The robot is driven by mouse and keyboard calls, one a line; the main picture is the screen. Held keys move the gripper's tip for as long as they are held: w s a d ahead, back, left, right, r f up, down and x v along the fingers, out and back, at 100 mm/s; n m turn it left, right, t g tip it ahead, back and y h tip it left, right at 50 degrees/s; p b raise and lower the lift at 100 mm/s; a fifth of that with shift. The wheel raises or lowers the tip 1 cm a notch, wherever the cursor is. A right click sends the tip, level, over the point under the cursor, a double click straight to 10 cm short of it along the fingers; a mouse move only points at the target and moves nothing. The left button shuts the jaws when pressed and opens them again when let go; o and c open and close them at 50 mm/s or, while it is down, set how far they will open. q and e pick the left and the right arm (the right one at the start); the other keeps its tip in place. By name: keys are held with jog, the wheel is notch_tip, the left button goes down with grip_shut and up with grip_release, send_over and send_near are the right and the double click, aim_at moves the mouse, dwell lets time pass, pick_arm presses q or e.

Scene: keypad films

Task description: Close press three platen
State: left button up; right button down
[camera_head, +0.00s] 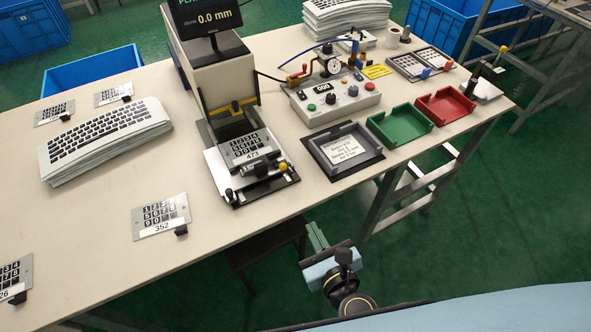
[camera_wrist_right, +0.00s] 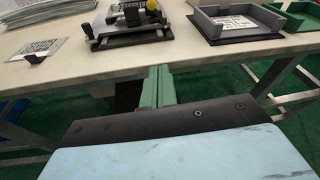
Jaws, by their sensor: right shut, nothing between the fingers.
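A grey press (camera_head: 218,85) with a display reading 0.0 mm stands mid-table. On its black base lies a keypad plate (camera_head: 250,148) marked 423, with white film under it. A black bar with a knob and a yellow-tipped lever (camera_head: 282,167) sits at the base's front; it also shows in the right wrist view (camera_wrist_right: 152,6). I cannot tell which part is the platen, nor do I see a press number three. My right gripper (camera_head: 316,234) is in front of and below the table edge, apart from the press; its green fingers (camera_wrist_right: 158,88) are shut and empty. My left gripper is not in view.
A control box (camera_head: 335,102) with buttons and a gauge stands right of the press. Grey (camera_head: 340,150), green (camera_head: 399,127) and red (camera_head: 444,107) trays line the front right edge. A film stack (camera_head: 105,140) and plate 352 (camera_head: 161,216) lie left. A stool (camera_head: 265,245) is under the table.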

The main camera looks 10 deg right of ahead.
jog(key=r+m, duration=0.2)
jog(key=p, duration=0.1)
send_near(291, 174)
jog(key=x, duration=0.6)
jog(key=shift+w+a+f, duration=0.1)
jog(key=shift+w+f, duration=0.05)
jog(key=shift+w, duration=0.1)
